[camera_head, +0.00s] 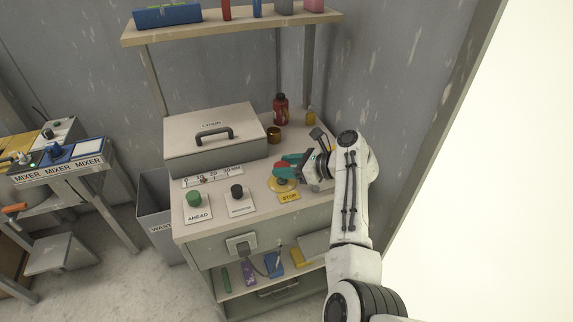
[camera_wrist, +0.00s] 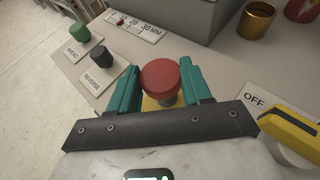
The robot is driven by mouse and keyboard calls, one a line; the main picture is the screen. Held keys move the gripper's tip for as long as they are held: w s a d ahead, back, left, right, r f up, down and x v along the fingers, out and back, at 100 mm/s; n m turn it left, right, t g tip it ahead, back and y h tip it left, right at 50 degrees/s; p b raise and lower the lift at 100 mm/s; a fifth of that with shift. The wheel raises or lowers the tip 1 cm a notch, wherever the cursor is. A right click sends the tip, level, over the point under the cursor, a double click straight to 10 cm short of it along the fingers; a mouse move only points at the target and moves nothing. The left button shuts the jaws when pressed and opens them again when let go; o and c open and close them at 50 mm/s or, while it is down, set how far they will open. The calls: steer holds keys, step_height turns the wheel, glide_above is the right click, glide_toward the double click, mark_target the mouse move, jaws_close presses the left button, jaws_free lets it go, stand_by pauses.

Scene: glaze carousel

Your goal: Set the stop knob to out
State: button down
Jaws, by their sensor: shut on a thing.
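The stop knob (camera_wrist: 161,79) is a red mushroom-shaped button on a short stem over a yellow base. In the wrist view it sits between the two teal fingers of my gripper (camera_wrist: 161,88), which is shut on it. In the head view my gripper (camera_head: 288,166) reaches in from the right over the yellow round base (camera_head: 283,186). The yellow STOP label (camera_head: 289,197) lies in front of that base. The head view mostly hides the red knob behind the fingers. I cannot tell from these views whether the knob is pushed in or pulled out.
The green AHEAD knob (camera_head: 194,199) and black REVERSE knob (camera_head: 237,191) stand left of the stop knob. A box with a black handle (camera_head: 214,136) is behind. A brass cup (camera_head: 273,134), red bottle (camera_head: 281,109) and yellow switch handle (camera_wrist: 293,133) are close by.

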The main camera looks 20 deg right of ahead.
steer(key=c, duration=0.8)
jaws_free()
steer(key=shift+r, duration=0.35)
steer(key=o, duration=0.3)
steer(key=shift+f, duration=0.15)
steer(key=p+v, duration=0.1)
steer(key=v, duration=0.9)
steer(key=shift+s+d, duration=0.3)
